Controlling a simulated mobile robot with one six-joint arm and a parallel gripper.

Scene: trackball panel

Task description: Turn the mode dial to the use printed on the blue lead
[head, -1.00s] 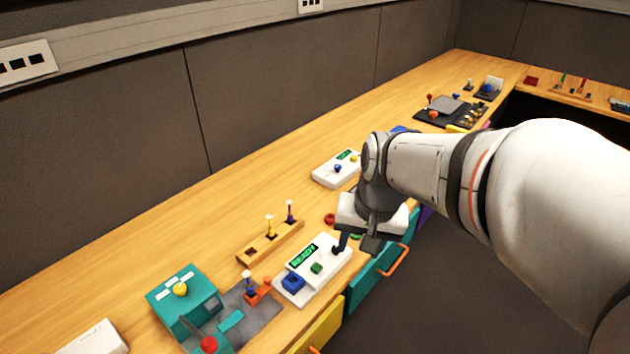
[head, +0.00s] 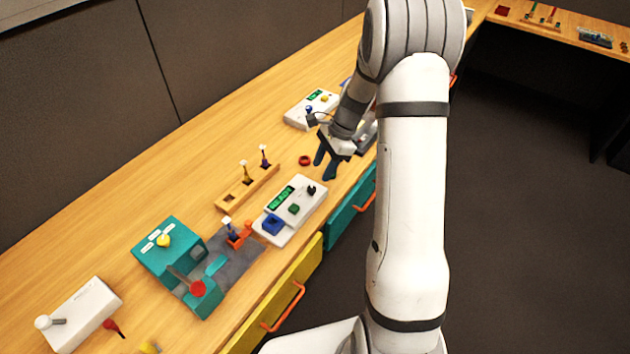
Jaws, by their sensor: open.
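My gripper (head: 325,166) is open and empty, its dark fingers pointing down over the bench beyond the white panel with the green display (head: 281,198). A teal box (head: 172,250) stands at the front left with a yellow dial (head: 163,240) and several white labels around it. I cannot tell for sure that this is the mode dial. A blue lead (head: 228,231) with a white tag stands upright by an orange clamp (head: 241,234) on a grey mat. The print on the tag is too small to read.
A wooden rack (head: 236,192) holds a yellow and a purple lead. A red-knobbed lever (head: 198,288) sticks out by the teal box.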

